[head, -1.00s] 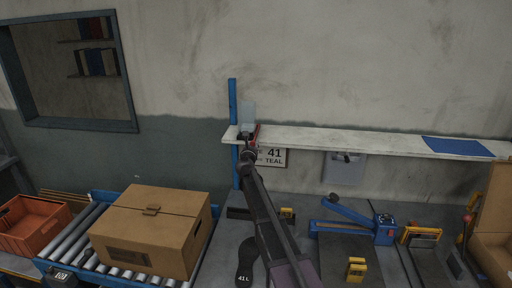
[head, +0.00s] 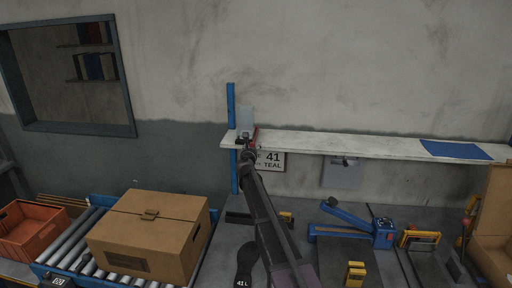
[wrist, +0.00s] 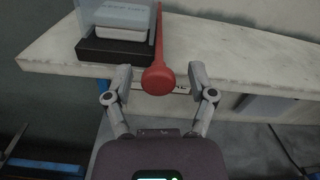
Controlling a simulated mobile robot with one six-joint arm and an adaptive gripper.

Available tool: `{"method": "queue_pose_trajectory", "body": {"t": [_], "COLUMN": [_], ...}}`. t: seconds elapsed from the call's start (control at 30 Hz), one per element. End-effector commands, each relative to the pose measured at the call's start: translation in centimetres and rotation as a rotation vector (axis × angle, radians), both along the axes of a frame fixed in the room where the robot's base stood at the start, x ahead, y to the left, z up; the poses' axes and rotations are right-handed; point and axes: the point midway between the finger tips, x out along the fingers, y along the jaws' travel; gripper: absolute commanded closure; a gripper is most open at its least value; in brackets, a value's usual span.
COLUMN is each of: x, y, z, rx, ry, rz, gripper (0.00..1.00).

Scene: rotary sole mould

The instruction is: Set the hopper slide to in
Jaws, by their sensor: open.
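The hopper (head: 245,119) stands at the left end of the white shelf, a pale translucent box on a dark base. In the wrist view the hopper's dark base (wrist: 108,52) holds pale blocks. A red bar with a round end knob (wrist: 158,79), apparently the slide, runs along the hopper's right side, its knob toward me past the shelf's front edge. It shows as a thin red strip (head: 256,134) in the head view. My gripper (wrist: 160,72) is open, one finger on each side of the knob, with gaps visible. In the head view my arm partly hides this area.
The white shelf (head: 345,144) runs right, with a blue sheet (head: 455,150) on it. A sign reading 41 TEAL (head: 273,161) hangs below. A blue post (head: 231,105) stands just left of the hopper. A cardboard box (head: 150,230) sits on the roller conveyor.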

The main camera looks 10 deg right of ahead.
Motion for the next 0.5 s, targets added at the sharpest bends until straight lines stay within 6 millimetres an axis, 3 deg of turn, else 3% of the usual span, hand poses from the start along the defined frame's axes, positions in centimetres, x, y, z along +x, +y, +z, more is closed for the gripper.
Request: {"method": "queue_pose_trajectory", "body": {"t": [0.27,0.5], "x": [-1.0,-3.7], "y": [0.3,1.1], "z": [0.0,0.0], "rx": [0.000,0.000], "ry": [0.000,0.000], "rz": [0.001,0.001], "gripper": [0.28,0.28]}}
